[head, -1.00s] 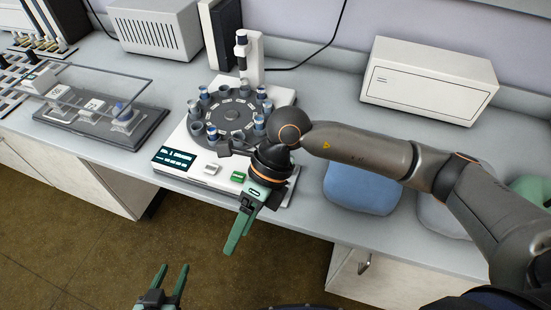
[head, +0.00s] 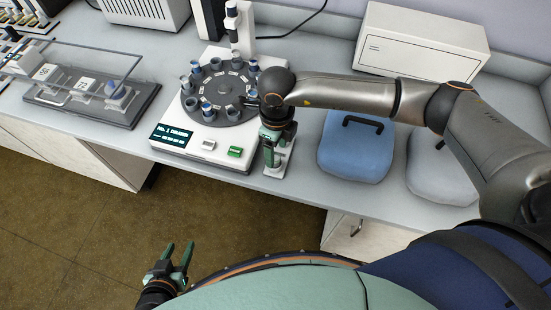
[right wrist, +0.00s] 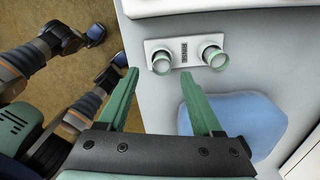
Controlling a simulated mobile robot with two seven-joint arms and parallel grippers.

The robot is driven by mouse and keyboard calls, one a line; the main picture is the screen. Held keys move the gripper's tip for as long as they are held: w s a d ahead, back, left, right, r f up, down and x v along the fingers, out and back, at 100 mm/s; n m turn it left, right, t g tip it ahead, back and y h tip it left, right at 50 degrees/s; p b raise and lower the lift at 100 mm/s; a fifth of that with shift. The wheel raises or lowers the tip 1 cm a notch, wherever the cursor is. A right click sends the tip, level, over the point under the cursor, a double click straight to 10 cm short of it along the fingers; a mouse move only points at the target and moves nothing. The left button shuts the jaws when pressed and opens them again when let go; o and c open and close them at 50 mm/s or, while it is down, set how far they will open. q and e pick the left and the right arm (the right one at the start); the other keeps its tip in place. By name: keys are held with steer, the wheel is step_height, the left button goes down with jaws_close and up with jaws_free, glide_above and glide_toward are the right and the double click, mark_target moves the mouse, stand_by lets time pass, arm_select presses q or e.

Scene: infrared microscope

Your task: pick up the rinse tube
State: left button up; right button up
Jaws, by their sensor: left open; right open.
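In the right wrist view a small white holder (right wrist: 186,47) carries two greenish-rimmed round tubes, a left tube (right wrist: 161,63) and a right tube (right wrist: 215,58), with a dark label between them too blurred to read. I cannot tell which is the rinse tube. My right gripper (right wrist: 160,74) is open and empty, its fingers pointing toward the holder with the left tube between and beyond their tips. In the head view my right gripper (head: 270,158) points down at the bench beside the carousel machine and partly hides the holder. My left gripper (head: 179,256) is open and empty, in front of the bench.
The carousel machine (head: 218,152) with several tubes stands just left of my right gripper. A blue cushion-like box (head: 352,155) and a grey one (head: 437,175) lie to the right. A white cabinet (head: 420,45) stands behind. A clear-covered tray (head: 90,108) is at left.

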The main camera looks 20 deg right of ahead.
steer(key=f, duration=0.4)
steer(key=shift+w+a+f, duration=0.15)
steer(key=shift+w, duration=0.15)
steer(key=shift+c, duration=0.2)
jaws_close()
